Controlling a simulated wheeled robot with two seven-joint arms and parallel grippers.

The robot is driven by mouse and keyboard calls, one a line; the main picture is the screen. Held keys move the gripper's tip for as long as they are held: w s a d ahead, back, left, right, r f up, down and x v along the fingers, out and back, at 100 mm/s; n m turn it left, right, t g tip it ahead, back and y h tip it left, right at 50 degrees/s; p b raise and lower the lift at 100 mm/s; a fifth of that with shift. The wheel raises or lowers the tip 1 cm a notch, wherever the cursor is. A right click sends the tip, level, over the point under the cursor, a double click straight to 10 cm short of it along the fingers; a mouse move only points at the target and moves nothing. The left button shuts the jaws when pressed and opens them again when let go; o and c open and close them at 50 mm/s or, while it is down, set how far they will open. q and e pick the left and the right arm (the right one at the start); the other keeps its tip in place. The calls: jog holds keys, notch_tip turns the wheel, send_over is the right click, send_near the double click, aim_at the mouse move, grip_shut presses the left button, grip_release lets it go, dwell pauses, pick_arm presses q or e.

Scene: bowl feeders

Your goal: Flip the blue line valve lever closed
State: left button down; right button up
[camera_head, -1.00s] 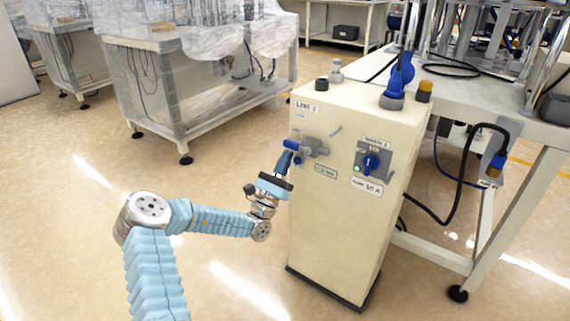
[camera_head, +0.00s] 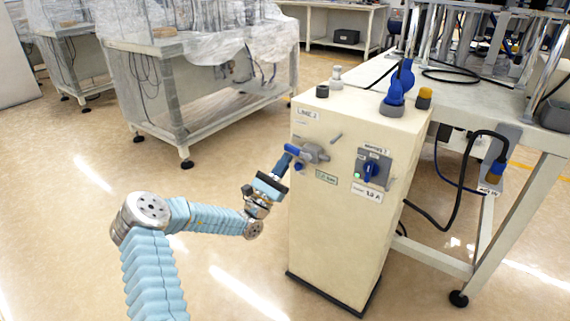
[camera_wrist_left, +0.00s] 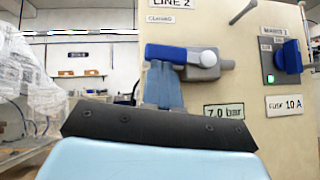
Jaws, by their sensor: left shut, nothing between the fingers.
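The blue valve lever (camera_head: 291,149) is on the front of the cream cabinet (camera_head: 335,235), on a grey valve body (camera_head: 316,153) under the "LINE 2" label. In the left wrist view the lever (camera_wrist_left: 165,53) lies roughly level, pointing left from the grey body (camera_wrist_left: 206,64). My left gripper (camera_head: 282,163) is shut and empty, just below and in front of the lever. In the left wrist view its blue fingers (camera_wrist_left: 162,84) rise to the lever's lower edge; I cannot tell whether they touch. My right gripper is not in view.
Right of the valve is a grey switch panel with a blue knob (camera_head: 371,170) and green light. A "7.0 bar" label (camera_wrist_left: 229,110) is below the valve. Bottles and a blue fitting (camera_head: 397,90) stand on top. A bench with hanging cables stands right; floor left is open.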

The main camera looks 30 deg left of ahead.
aim_at(292, 137)
pick_arm(q)
jog(key=r+m+g+h, duration=0.1)
jog(key=m+h, duration=0.1)
jog(key=m, duration=0.1)
jog(key=r+m+g+h, duration=0.1)
jog(key=m+h, duration=0.1)
jog(key=m, duration=0.1)
jog(key=r+m+g+h+p, duration=0.1)
jog(key=m+g+h, duration=0.1)
jog(key=m, duration=0.1)
jog(key=shift+a, duration=0.35)
jog(key=d+r+m+g+b, duration=0.2)
jog(key=r+m+g, duration=0.4)
jog(key=m+g, duration=0.4)
jog(key=shift+d+m+b, duration=0.35)
jog(key=shift+d+m, duration=0.25)
jog(key=shift+m, duration=1.1)
jog(key=shift+s, duration=0.1)
